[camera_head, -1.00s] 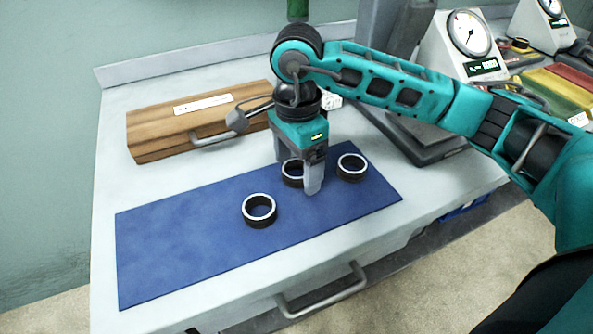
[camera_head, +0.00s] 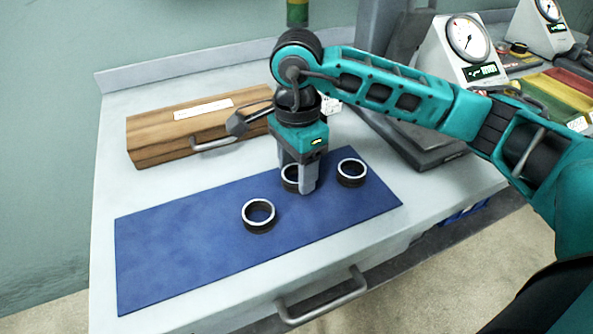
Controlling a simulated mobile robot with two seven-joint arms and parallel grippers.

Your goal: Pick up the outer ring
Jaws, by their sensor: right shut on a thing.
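Several black rings with silver rims are on the blue mat (camera_head: 180,250). The middle ring (camera_head: 289,178) is between the fingers of my right gripper (camera_head: 298,184), which points straight down and is shut on it. The fingers hide part of this ring, and I cannot tell whether it is clear of the mat. Another ring (camera_head: 259,217) lies to the left and nearer the front. A third ring (camera_head: 352,174) lies just to the right of the gripper. I cannot tell from their looks which one is called the outer ring. My left gripper is not in view.
A wooden case (camera_head: 160,140) with a handle stands behind the mat. A grey machine base (camera_head: 425,145) stands to the right, with a dial gauge (camera_head: 467,42) beyond it. The left part of the mat is clear.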

